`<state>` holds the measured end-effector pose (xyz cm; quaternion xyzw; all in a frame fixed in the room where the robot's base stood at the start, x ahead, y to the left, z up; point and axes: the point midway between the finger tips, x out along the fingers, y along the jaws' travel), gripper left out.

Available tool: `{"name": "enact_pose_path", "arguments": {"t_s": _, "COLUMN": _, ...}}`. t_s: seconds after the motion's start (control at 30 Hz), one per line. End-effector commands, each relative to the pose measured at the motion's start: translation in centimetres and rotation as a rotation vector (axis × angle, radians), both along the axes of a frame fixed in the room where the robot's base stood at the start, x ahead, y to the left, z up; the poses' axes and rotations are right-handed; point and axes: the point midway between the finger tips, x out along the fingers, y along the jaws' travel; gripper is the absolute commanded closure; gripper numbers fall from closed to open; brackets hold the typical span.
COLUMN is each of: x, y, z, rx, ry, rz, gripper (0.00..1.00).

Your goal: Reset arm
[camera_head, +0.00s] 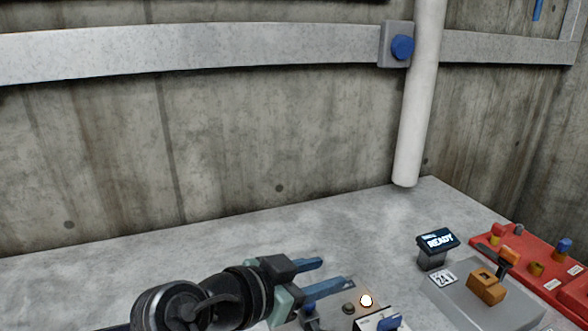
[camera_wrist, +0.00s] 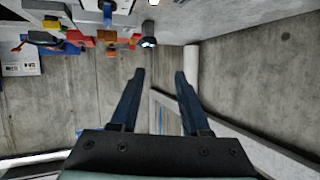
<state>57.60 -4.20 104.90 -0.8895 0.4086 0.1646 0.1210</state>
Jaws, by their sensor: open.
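My gripper (camera_head: 325,274) is open and empty. It is at the bottom middle of the head view, above the grey worktop (camera_head: 215,260) and beside a beige panel with a lit round lamp (camera_head: 366,300). My arm reaches in from the lower left and hides part of the worktop. In the wrist view my gripper (camera_wrist: 159,80) shows two dark blue fingers spread apart with nothing between them. The concrete wall (camera_wrist: 255,80) lies beyond the fingers there.
A white pipe (camera_head: 415,110) comes down the wall. The worktop's left and back are clear.

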Motion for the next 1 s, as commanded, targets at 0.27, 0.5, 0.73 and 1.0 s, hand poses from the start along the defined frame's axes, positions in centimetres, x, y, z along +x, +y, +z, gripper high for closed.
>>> {"name": "enact_pose_path", "arguments": {"t_s": 0.27, "x": 0.3, "y": 3.0, "z": 19.6, "rx": -0.207, "ry": -0.52, "rz": 0.583, "gripper": 0.54}}
{"name": "enact_pose_path", "arguments": {"t_s": 0.5, "x": -11.1, "y": 4.0, "z": 33.8, "rx": -0.536, "ry": -1.015, "rz": 0.713, "gripper": 0.54}}
{"name": "enact_pose_path", "arguments": {"t_s": 0.73, "x": -13.7, "y": 4.2, "z": 43.1, "rx": -0.601, "ry": -1.101, "rz": 0.715, "gripper": 0.54}}
{"name": "enact_pose_path", "arguments": {"t_s": 1.0, "x": -13.6, "y": 4.3, "z": 47.9, "rx": -0.597, "ry": -1.098, "rz": 0.717, "gripper": 0.54}}
